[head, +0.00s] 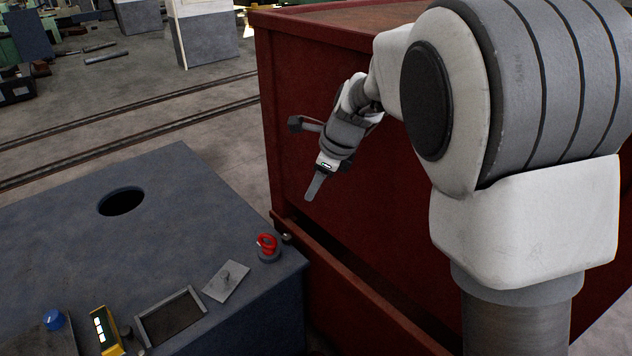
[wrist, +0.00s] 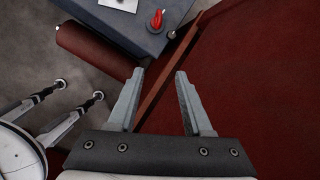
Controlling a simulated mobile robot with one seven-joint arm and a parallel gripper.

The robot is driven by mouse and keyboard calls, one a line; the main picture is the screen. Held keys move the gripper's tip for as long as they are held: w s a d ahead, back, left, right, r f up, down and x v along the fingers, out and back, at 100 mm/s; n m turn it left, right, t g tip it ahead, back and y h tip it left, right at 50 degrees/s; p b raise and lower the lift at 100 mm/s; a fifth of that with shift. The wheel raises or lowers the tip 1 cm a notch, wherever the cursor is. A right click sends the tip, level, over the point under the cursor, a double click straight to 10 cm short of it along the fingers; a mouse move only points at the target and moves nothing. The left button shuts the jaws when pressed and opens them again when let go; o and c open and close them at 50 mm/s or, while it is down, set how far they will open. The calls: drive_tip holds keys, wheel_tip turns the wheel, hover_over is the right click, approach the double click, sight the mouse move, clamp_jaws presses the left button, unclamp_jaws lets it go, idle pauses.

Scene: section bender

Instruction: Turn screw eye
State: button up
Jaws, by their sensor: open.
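The screw eye (head: 267,243) is a red ring on a small grey round base at the right corner of the blue-grey bench top (head: 170,225). It also shows at the top of the wrist view (wrist: 157,19). My gripper (head: 311,197) hangs in front of the dark red cabinet, above and to the right of the screw eye and apart from it. In the wrist view its two fingers (wrist: 161,75) are spread with nothing between them. The screw eye lies beyond the fingertips there.
The bench top carries a round hole (head: 121,201), a grey plate with a knob (head: 226,281), a square recess (head: 171,317), a yellow device (head: 106,331) and a blue knob (head: 53,320). A large dark red cabinet (head: 330,110) stands close beside the bench's right side.

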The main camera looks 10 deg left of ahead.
sight(266, 234)
drive_tip(key=shift+o, duration=2.2)
drive_tip(key=shift+a+f+n, duration=0.25)
drive_tip(key=shift+f+n, duration=0.05)
drive_tip(key=o, duration=0.4)
drive_tip(key=a+f+n+b, duration=0.1)
drive_tip(key=a+f+n, duration=0.1)
drive_tip(key=a+f+n+h+b, duration=0.1)
drive_tip(key=a+f+n, duration=0.1)
drive_tip(key=a+n, duration=0.1)
drive_tip(key=a+f+n+h+b, duration=0.1)
drive_tip(key=a+f+n+b, duration=0.1)
drive_tip(key=n, duration=0.1)
drive_tip(key=shift+w+a+f+g, duration=0.15)
drive_tip(key=shift+w+a+g, duration=0.15)
drive_tip(key=shift+c, duration=0.2)
drive_tip(key=w+a+f+n+t+h+b, duration=0.25)
drive_tip(key=a+f+n, duration=0.25)
drive_tip(key=a+n, duration=0.45)
drive_tip(key=shift+g, duration=0.25)
drive_tip(key=b+x, duration=0.1)
drive_tip(key=x, duration=0.4)
drive_tip(key=b+x, duration=0.1)
drive_tip(key=x, duration=0.5)
drive_tip(key=d+x, duration=0.1)
drive_tip(key=x, duration=0.4)
drive_tip(key=shift+s+f+b, duration=0.2)
drive_tip(key=shift+f+b, duration=0.2)
drive_tip(key=shift+f, duration=0.05)
drive_tip(key=c, duration=1.2)
